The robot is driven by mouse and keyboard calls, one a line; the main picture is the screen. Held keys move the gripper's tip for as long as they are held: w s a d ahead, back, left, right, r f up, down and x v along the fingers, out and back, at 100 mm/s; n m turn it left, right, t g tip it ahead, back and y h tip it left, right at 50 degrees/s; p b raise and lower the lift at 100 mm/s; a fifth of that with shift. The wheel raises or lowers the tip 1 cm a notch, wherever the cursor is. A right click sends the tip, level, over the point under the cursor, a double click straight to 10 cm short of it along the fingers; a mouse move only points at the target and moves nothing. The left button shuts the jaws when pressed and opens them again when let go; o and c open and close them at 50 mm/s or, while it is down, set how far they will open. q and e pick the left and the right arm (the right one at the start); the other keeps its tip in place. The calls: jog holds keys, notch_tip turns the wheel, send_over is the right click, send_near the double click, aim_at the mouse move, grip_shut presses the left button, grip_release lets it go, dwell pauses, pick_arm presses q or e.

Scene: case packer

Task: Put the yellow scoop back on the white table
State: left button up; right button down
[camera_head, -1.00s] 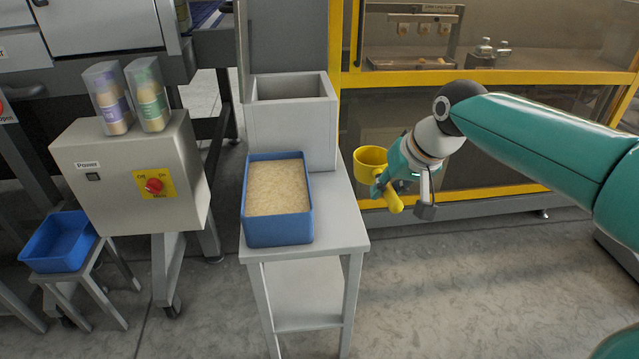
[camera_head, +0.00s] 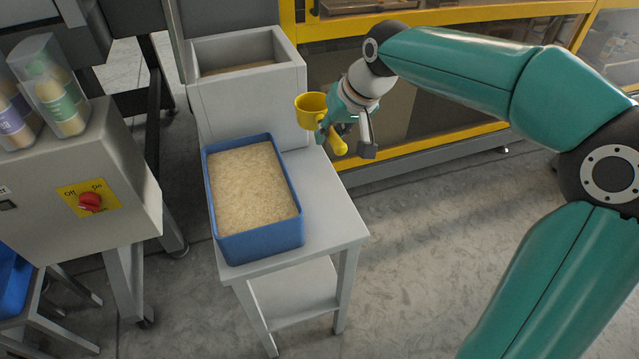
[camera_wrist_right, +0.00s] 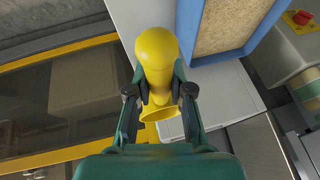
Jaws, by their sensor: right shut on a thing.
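The yellow scoop (camera_head: 311,105) is in my right gripper (camera_head: 334,125), which is shut on its handle. In the head view the scoop's cup is at the upper left of the gripper, with the handle end pointing down. The right wrist view shows the scoop (camera_wrist_right: 156,55) between the two fingers of the gripper (camera_wrist_right: 160,88). The white table (camera_head: 335,222) stands just left of and below the scoop. The scoop appears held above the table's back right edge; the exact height is hard to tell. My left gripper is not in view.
A blue bin (camera_head: 262,243) full of pale grains covers much of the table's left part. A grey box-shaped hopper (camera_head: 255,108) stands behind it. The table's right strip is bare. A control box (camera_head: 100,215) stands at the left, and a yellow-framed machine (camera_head: 430,150) behind.

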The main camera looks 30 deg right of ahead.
jog(key=f+b, duration=0.1)
jog(key=f, duration=1)
jog(key=shift+w+a+f+b, duration=0.2)
jog(key=shift+f+b, duration=0.1)
jog(key=shift+b, duration=0.05)
jog(key=shift+f+b, duration=0.3)
jog(key=shift+f, duration=1.95)
jog(key=c, duration=1)
grip_release()
jog(key=shift+c, duration=0.2)
jog(key=p+v, duration=0.1)
jog(key=v, duration=1.1)
